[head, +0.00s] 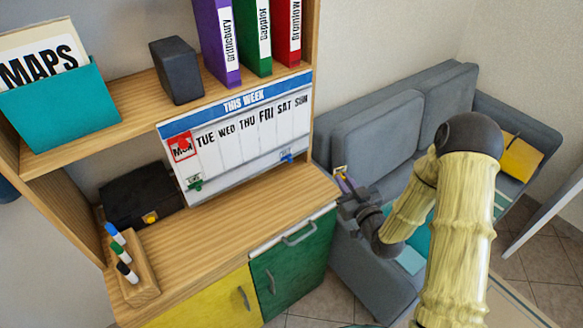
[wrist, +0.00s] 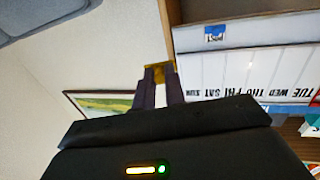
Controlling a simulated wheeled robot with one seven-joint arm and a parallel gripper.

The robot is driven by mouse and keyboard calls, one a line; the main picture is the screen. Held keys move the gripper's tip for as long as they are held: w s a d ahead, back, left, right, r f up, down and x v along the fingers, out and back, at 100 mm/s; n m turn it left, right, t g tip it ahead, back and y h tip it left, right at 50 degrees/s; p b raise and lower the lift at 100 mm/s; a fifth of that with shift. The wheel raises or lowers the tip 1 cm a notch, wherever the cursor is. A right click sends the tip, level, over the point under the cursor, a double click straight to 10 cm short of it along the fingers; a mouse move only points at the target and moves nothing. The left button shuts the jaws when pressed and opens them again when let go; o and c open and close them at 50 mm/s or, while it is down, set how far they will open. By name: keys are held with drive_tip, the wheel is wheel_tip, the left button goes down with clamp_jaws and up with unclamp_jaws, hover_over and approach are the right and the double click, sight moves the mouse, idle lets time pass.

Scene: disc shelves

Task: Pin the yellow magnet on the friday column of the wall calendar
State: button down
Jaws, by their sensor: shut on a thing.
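The wall calendar, headed THIS WEEK, hangs on the shelf unit in the head view, with its white face (head: 230,143) showing day columns from MON to SUN. The Friday column (head: 272,138) is right of the middle and bare. My gripper (head: 342,180) is right of the calendar, apart from it, in front of the sofa side. It is shut on the yellow magnet (head: 340,170), which also shows between the fingertips in the wrist view (wrist: 161,76). In the wrist view the calendar (wrist: 250,66) appears upside down at right, beyond the fingertips.
A green magnet (head: 195,184) and a blue magnet (head: 287,158) sit on the calendar's lower strip. Below are a wooden counter (head: 240,212), a black case (head: 140,195) and a marker holder (head: 137,285). Binders (head: 252,35) stand above. A grey sofa (head: 385,130) is at right.

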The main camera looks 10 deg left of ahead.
drive_tip(key=s+a+r+n+g+y, duration=0.1)
drive_tip(key=s+a+r, duration=0.1)
drive_tip(key=a, duration=0.5)
drive_tip(key=s+a+r+n+g+y, duration=0.2)
drive_tip(key=a+r, duration=0.2)
drive_tip(key=a, duration=0.3)
drive_tip(key=shift+s+r+y, duration=0.25)
drive_tip(key=shift+s+y, duration=0.05)
drive_tip(key=shift+a, duration=0.1)
drive_tip(key=shift+p+x, duration=1.1)
drive_tip(key=shift+x, duration=1.75)
drive_tip(key=shift+w+a+b, duration=0.3)
drive_tip(key=shift+w+b, duration=0.05)
drive_tip(key=shift+b, duration=0.05)
drive_tip(key=c, duration=1.4)
unclamp_jaws()
